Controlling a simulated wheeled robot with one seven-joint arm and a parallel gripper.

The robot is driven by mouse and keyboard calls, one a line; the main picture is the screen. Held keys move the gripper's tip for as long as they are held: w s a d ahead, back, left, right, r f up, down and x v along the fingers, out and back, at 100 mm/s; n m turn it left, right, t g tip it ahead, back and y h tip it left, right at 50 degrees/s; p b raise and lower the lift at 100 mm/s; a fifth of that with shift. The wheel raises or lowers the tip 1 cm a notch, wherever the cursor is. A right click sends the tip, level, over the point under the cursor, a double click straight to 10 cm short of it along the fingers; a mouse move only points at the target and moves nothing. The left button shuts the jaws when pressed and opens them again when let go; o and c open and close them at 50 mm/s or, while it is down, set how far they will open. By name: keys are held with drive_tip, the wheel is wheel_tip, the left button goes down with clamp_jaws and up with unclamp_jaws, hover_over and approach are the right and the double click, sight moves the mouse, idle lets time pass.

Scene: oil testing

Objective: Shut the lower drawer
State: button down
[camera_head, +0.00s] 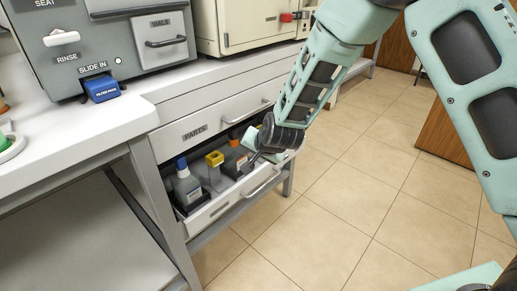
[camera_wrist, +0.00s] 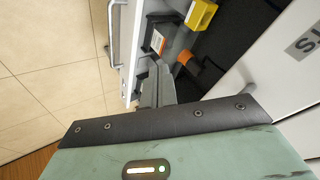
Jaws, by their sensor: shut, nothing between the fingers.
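The lower drawer (camera_head: 232,208) is pulled out beneath the drawer marked PARTS, with bottles and small containers inside. In the wrist view its white front (camera_wrist: 130,45) runs down the left of the drawer's inside, with its bar handle (camera_wrist: 113,35) on the outer side. My gripper (camera_head: 252,160) is shut and empty at the right end of the open drawer. In the wrist view my gripper (camera_wrist: 155,88) reaches in just inside the drawer front, beside a container with an orange label (camera_wrist: 157,41). Whether the fingers touch the front is unclear.
The PARTS drawer (camera_head: 205,130) above is shut. A blue-capped bottle (camera_head: 186,186) and a yellow-topped container (camera_head: 214,168) stand in the open drawer. A grey machine (camera_head: 100,45) stands on the counter. The tiled floor (camera_head: 340,190) in front is clear.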

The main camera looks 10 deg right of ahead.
drive_tip(key=w+d+f+m+t+y+b, duration=0.1)
drive_tip(key=w+d+f+m+t+b, duration=0.35)
drive_tip(key=d+b, duration=0.45)
drive_tip(key=w+d+f+m+t+y+b, duration=0.1)
drive_tip(key=w+d+f+m+t+b, duration=0.4)
drive_tip(key=b, duration=0.5)
drive_tip(key=a+r+b+x, duration=0.1)
drive_tip(key=b+x, duration=0.5)
drive_tip(key=x, duration=0.5)
drive_tip(key=shift+a+r, duration=0.3)
drive_tip(key=shift+a, duration=0.05)
drive_tip(key=shift+w+a, duration=0.1)
